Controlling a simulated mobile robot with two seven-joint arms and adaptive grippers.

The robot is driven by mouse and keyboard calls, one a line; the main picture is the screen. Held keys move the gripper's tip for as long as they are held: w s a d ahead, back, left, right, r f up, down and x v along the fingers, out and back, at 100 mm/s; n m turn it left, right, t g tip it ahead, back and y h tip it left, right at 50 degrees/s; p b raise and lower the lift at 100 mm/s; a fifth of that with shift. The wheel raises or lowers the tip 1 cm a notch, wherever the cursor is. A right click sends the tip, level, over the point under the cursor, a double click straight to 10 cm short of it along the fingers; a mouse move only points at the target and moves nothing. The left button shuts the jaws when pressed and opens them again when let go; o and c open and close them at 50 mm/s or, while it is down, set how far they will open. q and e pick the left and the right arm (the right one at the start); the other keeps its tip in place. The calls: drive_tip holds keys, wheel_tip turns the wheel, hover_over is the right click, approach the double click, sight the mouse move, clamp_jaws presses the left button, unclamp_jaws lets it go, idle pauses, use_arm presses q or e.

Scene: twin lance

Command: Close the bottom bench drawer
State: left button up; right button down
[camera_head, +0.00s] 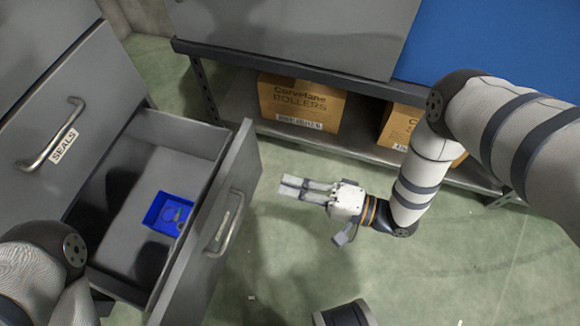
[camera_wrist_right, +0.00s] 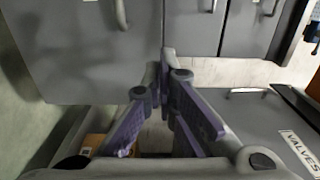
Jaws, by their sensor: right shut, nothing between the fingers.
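The bottom bench drawer (camera_head: 150,152) stands pulled out at the left in the head view. Its grey front (camera_head: 245,150) carries a metal handle (camera_head: 232,222). A blue tray (camera_head: 158,213) with a small round item lies inside it. My right gripper (camera_head: 292,187) is to the right of the drawer front, shut and empty, apart from the front and handle. The right gripper's fingers also show in the right wrist view (camera_wrist_right: 168,85), close together at the tips. My left arm shows at the lower left of the head view, but its gripper is out of view.
A closed drawer labelled SEALS (camera_head: 50,120) is above the open one. A low shelf (camera_head: 350,150) holds cardboard boxes (camera_head: 300,100) at the back. A blue surface (camera_head: 490,45) is at the upper right. Green floor lies open right of the drawer front.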

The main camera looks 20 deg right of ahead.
sight(231, 171)
use_arm(q)
drive_tip(key=shift+s+f+b, duration=0.35)
drive_tip(key=shift+f+b, duration=0.3)
drive_tip(key=shift+b, duration=0.15)
use_arm(e)
drive_tip(key=x, duration=1)
drive_tip(key=shift+w+a, duration=0.1)
drive_tip(key=shift+a, duration=0.1)
drive_tip(key=shift+f, duration=0.1)
